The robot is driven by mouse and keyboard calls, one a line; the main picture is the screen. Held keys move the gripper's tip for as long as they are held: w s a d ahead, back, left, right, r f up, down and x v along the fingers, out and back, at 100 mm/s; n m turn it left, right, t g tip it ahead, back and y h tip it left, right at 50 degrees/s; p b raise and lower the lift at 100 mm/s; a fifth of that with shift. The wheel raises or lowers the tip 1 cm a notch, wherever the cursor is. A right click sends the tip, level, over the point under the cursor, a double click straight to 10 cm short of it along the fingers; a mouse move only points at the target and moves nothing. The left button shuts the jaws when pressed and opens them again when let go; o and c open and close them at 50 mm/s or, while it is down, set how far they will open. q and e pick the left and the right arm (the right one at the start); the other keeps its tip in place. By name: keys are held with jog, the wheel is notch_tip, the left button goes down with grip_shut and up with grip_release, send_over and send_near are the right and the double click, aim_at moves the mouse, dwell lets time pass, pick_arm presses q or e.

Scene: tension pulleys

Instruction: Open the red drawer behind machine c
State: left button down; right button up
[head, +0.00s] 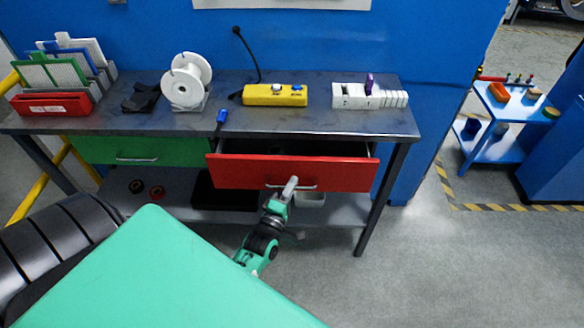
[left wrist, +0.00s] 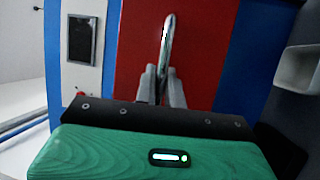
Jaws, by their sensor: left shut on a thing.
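The red drawer (head: 240,172) hangs under the right part of the dark workbench and stands partly open, with a dark gap behind its front. Its front also fills the middle of the left wrist view (left wrist: 205,45). The silver handle (left wrist: 167,40) is on that front. My left gripper (head: 291,187) is at the handle from below; in the left wrist view its two fingers (left wrist: 162,82) are closed around the handle's bar. My right gripper is not in view.
A green drawer (head: 110,148) is shut to the left. On the workbench (head: 330,122) are a yellow control box (head: 262,95), a white spool (head: 186,88), a white block (head: 350,97) and a red rack (head: 50,105). A blue cart (head: 490,145) stands right. Floor in front is clear at right.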

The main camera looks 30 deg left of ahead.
pick_arm(q)
jog(key=s+d+p, duration=0.2)
jog(key=s+d, duration=0.4)
jog(key=s, duration=0.5)
jog(key=shift+d, duration=0.35)
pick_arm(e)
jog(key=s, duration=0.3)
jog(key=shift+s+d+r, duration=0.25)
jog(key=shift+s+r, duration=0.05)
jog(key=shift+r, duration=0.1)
pick_arm(q)
jog(key=c, duration=1.5)
grip_release()
jog(key=b+v, duration=0.2)
jog(key=v, duration=1.1)
jog(key=shift+s, duration=0.4)
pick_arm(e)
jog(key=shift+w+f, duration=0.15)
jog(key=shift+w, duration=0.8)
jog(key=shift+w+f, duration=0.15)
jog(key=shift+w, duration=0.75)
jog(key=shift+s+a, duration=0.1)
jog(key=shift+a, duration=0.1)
